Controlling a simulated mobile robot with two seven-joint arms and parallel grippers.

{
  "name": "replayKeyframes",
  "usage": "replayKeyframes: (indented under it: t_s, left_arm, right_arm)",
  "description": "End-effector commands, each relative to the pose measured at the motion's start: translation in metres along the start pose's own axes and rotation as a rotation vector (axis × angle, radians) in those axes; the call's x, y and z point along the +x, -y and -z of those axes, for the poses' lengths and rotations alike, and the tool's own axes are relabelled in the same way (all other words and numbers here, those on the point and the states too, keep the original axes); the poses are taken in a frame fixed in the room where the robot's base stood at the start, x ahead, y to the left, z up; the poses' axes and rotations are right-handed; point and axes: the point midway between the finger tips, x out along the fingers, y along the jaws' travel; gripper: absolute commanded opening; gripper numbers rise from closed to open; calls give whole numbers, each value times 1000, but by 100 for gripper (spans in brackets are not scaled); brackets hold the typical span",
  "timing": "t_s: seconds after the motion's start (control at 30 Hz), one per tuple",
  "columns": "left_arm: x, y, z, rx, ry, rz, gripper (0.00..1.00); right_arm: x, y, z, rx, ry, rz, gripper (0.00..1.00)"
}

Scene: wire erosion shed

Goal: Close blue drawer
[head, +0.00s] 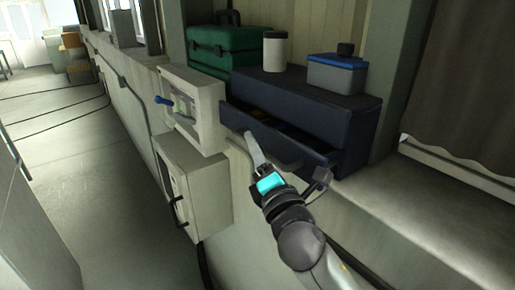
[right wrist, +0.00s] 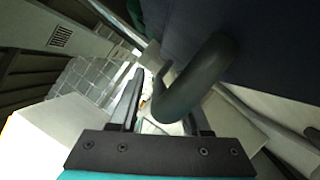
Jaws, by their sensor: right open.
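The blue drawer (head: 258,134) is pulled out of a dark blue chest (head: 345,125) on the ledge; its inside shows from above. My right gripper (head: 284,168) is at the front of the drawer, with its jaws apart. In the right wrist view, a thick dark curved handle (right wrist: 198,78) reaches between the open fingers of this gripper (right wrist: 163,95). I cannot tell whether the fingers touch it. The dark blue surface (right wrist: 270,45) behind the handle fills the upper right. My left gripper is not in view.
A white jar (head: 275,52) and a blue-lidded box (head: 337,73) stand on the chest. A green case (head: 222,48) is beside it. Wall boxes (head: 192,108) with handles stick out left of the drawer. The floor at left is mostly open, with cables.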

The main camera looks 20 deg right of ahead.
Motion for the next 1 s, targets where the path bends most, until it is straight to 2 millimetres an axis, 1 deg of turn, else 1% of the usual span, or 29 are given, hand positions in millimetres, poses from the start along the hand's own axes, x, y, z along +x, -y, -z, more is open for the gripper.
replayKeyframes:
  t_s: [0.07, 0.4, 0.5, 1.0]
  left_arm:
    - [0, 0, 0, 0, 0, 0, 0]
    - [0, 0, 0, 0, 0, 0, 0]
    - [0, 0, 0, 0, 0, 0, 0]
    - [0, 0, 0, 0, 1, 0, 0]
  right_arm:
    - [0, 0, 0, 0, 0, 0, 47]
    - [0, 0, 0, 0, 0, 0, 9]
    - [0, 0, 0, 0, 0, 0, 0]
    - [0, 0, 0, 0, 0, 0, 0]
